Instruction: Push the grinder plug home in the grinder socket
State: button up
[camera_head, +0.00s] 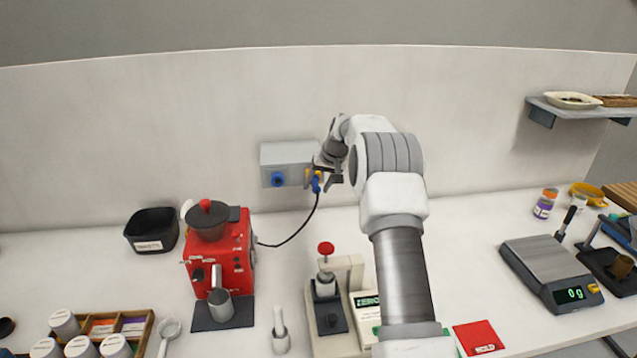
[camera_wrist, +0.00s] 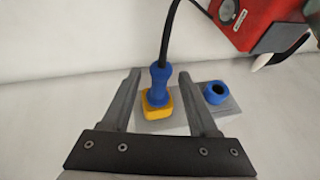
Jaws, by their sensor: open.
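The blue grinder plug (camera_wrist: 159,82) stands at a yellow socket (camera_wrist: 158,108) on the face of a grey wall box (camera_head: 290,155). I cannot tell how deep the plug sits. In the head view the plug (camera_head: 316,186) is partly covered by my gripper. A black cord runs from it down to the red machine (camera_head: 222,258). A blue socket (camera_head: 278,180) beside it on the box is empty; it also shows in the wrist view (camera_wrist: 216,93). My gripper (camera_wrist: 160,76) is open, with one finger on each side of the plug and gaps between.
The grey box is fixed to the white back wall above the counter. Below stand a press with a red knob (camera_head: 326,249) and a black bin (camera_head: 152,230). A scale (camera_head: 552,270) and a wall shelf (camera_head: 580,108) are at the right.

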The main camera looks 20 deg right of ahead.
grip_shut()
jog(key=shift+s+a+b, duration=0.15)
jog(key=shift+s+b, duration=0.55)
jog(key=shift+b, duration=0.25)
dwell(0.6)
jog(key=shift+s+a+b, duration=0.2)
jog(key=shift+s+b, duration=0.8)
jog(key=shift+b, duration=0.05)
jog(key=shift+s+a+b, duration=0.2)
jog(key=shift+s+b, duration=0.7)
jog(key=shift+s, duration=0.15)
